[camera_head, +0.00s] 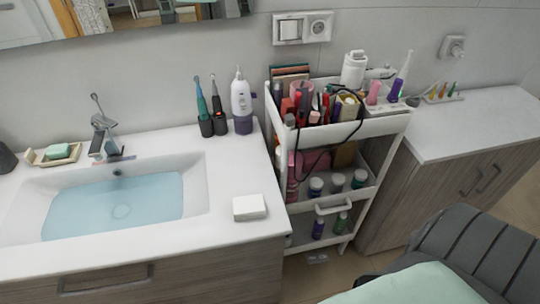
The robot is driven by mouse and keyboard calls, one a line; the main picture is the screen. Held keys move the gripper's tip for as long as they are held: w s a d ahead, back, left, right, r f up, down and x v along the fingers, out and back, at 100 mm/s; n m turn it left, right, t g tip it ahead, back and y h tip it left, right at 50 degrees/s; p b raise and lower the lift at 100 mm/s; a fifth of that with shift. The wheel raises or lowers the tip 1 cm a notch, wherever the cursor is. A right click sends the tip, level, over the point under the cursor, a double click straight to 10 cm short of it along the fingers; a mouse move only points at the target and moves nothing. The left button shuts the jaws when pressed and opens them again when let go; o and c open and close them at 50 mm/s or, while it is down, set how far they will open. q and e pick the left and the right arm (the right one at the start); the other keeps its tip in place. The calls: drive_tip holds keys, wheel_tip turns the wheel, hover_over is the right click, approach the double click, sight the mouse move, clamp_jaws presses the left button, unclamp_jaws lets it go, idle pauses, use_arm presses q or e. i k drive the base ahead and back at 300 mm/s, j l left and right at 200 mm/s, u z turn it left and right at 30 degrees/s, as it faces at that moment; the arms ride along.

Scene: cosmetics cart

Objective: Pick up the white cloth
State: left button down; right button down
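A small white folded block, which looks like the white cloth (249,207), lies on the washbasin counter (228,174). It sits right of the basin, close to the counter's front right corner. Its top is flat and its sides look slightly thick. Nothing touches or covers it. Neither of my grippers shows in the head view.
The basin (120,203) holds bluish water, with a faucet (103,132) behind it. Toothbrushes (204,105) and a white-purple bottle (241,103) stand at the back. A packed white cart (368,130) adjoins the counter. A pale green cloth (425,284) lies lower right.

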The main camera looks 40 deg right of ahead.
sight(249, 207)
drive_tip(key=l+z, duration=0.15)
drive_tip(key=z, duration=0.6)
